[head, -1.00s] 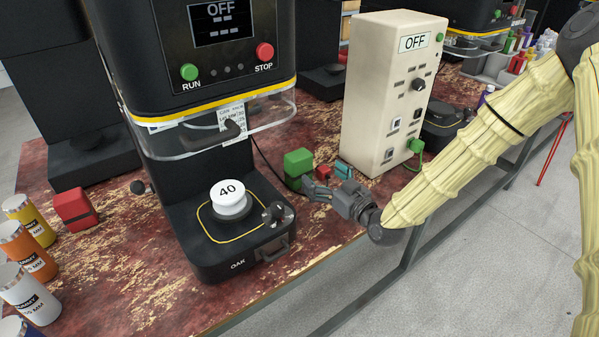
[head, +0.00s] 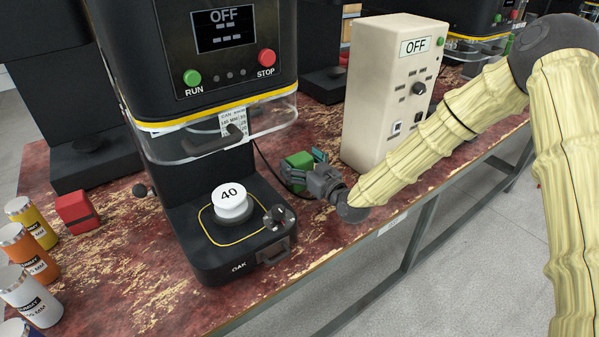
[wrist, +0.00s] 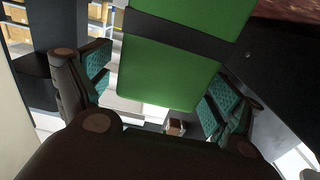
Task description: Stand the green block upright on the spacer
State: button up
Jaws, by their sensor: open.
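The green block (head: 297,160) stands on the red worn bench to the right of the black OAK machine, partly hidden by my gripper. My gripper (head: 304,168) is open, with its fingers around the block. In the wrist view the green block (wrist: 175,75), with a black band, lies between the two teal-padded fingers. Gaps show between the pads and the block, so it is not clasped. The white spacer (head: 231,205), marked 40, sits on the round pad of the OAK machine, with nothing on top of it.
A beige control box (head: 390,95) reading OFF stands just right of my gripper. The OAK machine's clear guard (head: 215,140) hangs above the spacer. A red block (head: 76,210) and several labelled cans (head: 32,260) stand at left. The bench's front edge runs below my arm.

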jog(key=shift+w+a, duration=0.15)
jog(key=shift+w, duration=0.1)
jog(key=shift+c, duration=0.4)
jog(key=c, duration=1.1)
jog(key=shift+r, duration=0.1)
